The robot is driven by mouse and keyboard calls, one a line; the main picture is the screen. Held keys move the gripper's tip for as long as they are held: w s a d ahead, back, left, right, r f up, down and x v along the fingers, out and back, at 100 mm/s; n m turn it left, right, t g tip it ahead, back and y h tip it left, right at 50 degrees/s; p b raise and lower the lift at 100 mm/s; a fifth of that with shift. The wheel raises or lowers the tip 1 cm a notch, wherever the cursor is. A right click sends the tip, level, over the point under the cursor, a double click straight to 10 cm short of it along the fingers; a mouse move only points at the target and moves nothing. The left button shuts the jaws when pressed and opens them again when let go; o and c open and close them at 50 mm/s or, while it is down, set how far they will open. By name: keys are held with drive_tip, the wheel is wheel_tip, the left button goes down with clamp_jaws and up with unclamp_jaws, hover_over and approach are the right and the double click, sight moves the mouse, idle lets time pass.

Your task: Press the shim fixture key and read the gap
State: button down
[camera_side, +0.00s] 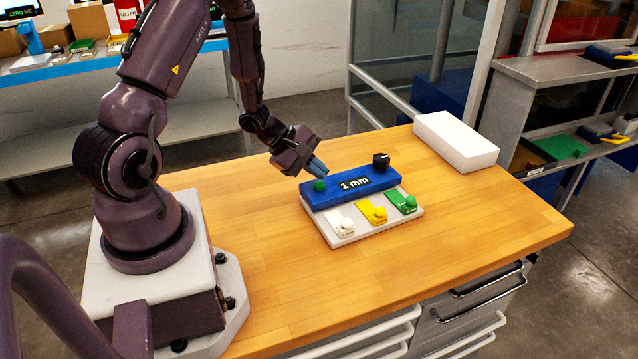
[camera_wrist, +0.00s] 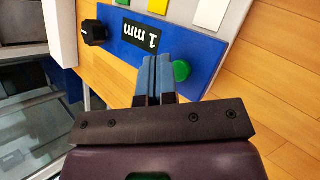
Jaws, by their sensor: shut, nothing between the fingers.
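The blue shim fixture (camera_side: 338,192) lies at the back of a white base plate on the wooden table. Its dark display (camera_side: 355,184) reads "1 mm"; in the wrist view the display (camera_wrist: 139,37) appears upside down. A round green key (camera_side: 319,185) sits at the fixture's left end, and it also shows in the wrist view (camera_wrist: 182,71). A black knob (camera_side: 381,160) stands at the other end. My gripper (camera_side: 319,169) is shut and empty, its blue fingertips (camera_wrist: 156,60) above the fixture beside the green key. I cannot tell whether they touch anything.
White (camera_side: 342,222), yellow (camera_side: 375,212) and green (camera_side: 403,201) shims with knobs sit on the white base plate (camera_side: 350,239) in front of the fixture. A white block (camera_side: 456,141) lies at the table's back right. The wooden table's right front (camera_side: 480,225) is clear.

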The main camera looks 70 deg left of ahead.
sight(318, 185)
drive_tip(key=shift+r, duration=2.5)
drive_tip(key=s+d+r+m+g+y, duration=0.1)
drive_tip(key=s+d+r+m+y, duration=0.1)
drive_tip(key=s+d+r+m, duration=0.4)
drive_tip(key=s+d+r+m+g+y, duration=0.1)
drive_tip(key=s+d+r+m, duration=0.5)
drive_tip(key=d+r+m, duration=0.4)
wheel_tip(318, 185, up, 6)
drive_tip(key=m, duration=0.6)
drive_tip(key=shift+s+d+g+y, duration=0.15)
drive_tip(key=shift+d+g+y, duration=0.1)
drive_tip(key=shift+g+y, duration=0.15)
